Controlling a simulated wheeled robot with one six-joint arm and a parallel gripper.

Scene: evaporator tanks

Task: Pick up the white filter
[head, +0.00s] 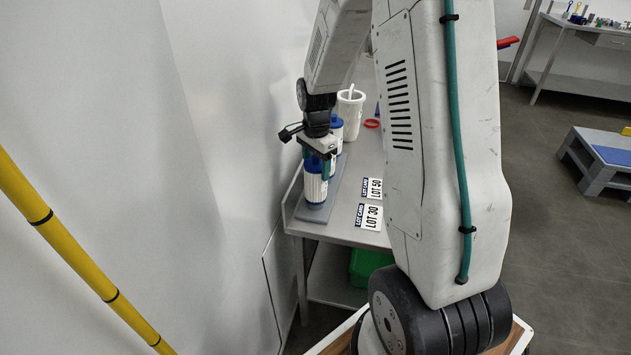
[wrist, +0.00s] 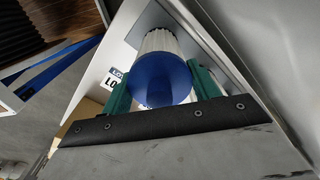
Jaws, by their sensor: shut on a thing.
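A white pleated filter (head: 315,188) with a blue cap stands upright near the front left of the bench. My gripper (head: 319,160) is above it, with its teal fingers on both sides of the blue cap. In the wrist view the blue cap of the filter (wrist: 162,80) sits between the two teal fingers of my gripper (wrist: 162,88). My gripper is shut on the filter. I cannot tell whether its base touches the grey strip below. Another blue-capped white filter (head: 337,132) stands just behind, partly hidden by my gripper.
The grey strip (head: 314,212) lies along the bench's left side, close to the wall. Cards marked LOT 30 (head: 367,217) and LOT 50 (head: 372,189) lie to the right. A yellow pole (head: 80,255) stands left.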

